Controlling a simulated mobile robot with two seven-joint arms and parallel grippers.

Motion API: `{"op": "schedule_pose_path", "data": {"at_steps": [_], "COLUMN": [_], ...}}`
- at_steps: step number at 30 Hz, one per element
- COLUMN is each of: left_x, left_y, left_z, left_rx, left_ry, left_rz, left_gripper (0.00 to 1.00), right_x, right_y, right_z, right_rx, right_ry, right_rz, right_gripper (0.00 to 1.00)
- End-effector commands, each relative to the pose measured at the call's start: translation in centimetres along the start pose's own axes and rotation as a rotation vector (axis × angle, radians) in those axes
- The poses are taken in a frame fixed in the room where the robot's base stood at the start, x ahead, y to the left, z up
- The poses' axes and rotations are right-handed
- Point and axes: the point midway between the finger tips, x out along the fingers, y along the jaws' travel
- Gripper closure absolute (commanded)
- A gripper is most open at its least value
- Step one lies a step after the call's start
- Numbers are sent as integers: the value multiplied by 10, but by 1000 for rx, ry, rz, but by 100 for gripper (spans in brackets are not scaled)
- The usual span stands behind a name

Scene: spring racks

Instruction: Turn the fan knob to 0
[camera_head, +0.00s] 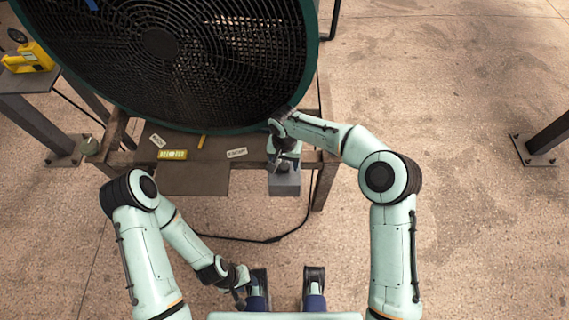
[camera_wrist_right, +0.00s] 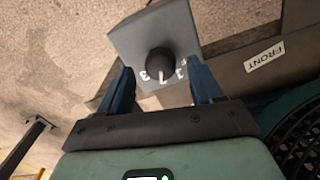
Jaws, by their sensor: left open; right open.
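The big round fan (camera_head: 160,45) with a black grille and green rim stands at the top left in the head view. A grey control box (camera_head: 285,186) sticks out at the front edge of its stand, below my right gripper (camera_head: 285,158). In the right wrist view the dark round fan knob (camera_wrist_right: 160,62) sits on the grey box (camera_wrist_right: 135,38), with white digits around its near side; a 3 is readable on the left. My right gripper (camera_wrist_right: 159,74) is open, its blue fingers on either side of the knob; contact is unclear. My left gripper (camera_head: 240,283) is open and empty, low near my base.
A wooden stand (camera_head: 325,165) carries the fan and small labels, including a FRONT plate (camera_wrist_right: 264,56) and a yellow tag (camera_head: 172,155). A black cable loops on the floor below. A yellow device (camera_head: 28,57) sits on a side table at left.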

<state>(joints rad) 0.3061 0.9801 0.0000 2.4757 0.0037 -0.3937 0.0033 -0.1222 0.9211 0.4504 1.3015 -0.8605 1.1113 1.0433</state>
Motion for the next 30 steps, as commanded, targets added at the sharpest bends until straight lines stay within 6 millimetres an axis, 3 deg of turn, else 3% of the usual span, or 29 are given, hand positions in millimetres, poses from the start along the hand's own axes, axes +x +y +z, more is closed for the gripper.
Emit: {"op": "schedule_pose_path", "data": {"at_steps": [5, 14, 15, 20, 30], "left_x": [0, 0, 0, 0, 0], "left_y": [0, 0, 0, 0, 0], "left_z": [0, -1, -1, -1, -1], "left_rx": [0, 0, 0, 0, 0], "left_ry": [2, 2, 2, 2, 2], "left_rz": [0, 0, 0, 0, 0], "left_gripper": [57, 57, 57, 57, 57], "right_x": [16, 18, 18, 18, 18], "right_y": [-1, 0, 0, 0, 0], "right_z": [0, 0, 0, 0, 0], "right_rx": [-1, -1, -1, -1, -33], "right_ry": [0, 1, 1, 1, 1], "right_rz": [-2, -2, -2, -1, 0], "right_gripper": [35, 35, 38, 90, 91]}}
